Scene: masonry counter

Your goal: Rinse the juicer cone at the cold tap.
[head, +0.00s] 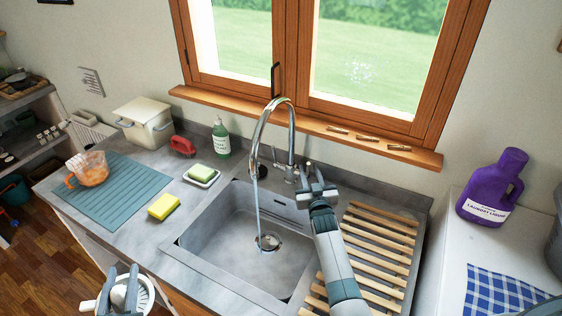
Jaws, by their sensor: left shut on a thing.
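The white juicer cone (146,293) is at the bottom left, in front of the counter edge. My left gripper (122,285) is shut on it and partly covers it. The chrome tap (272,112) arches over the grey sink (215,235), and a thin stream of water falls from its spout towards the drain. My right gripper (312,182) is behind the sink at the tap's small levers (307,167). Its fingers look apart; whether they touch a lever is unclear.
A yellow sponge (164,207), a soap dish (202,176) and a green bottle (221,139) are left of the sink. A wooden slatted rack (380,238) lies to its right.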

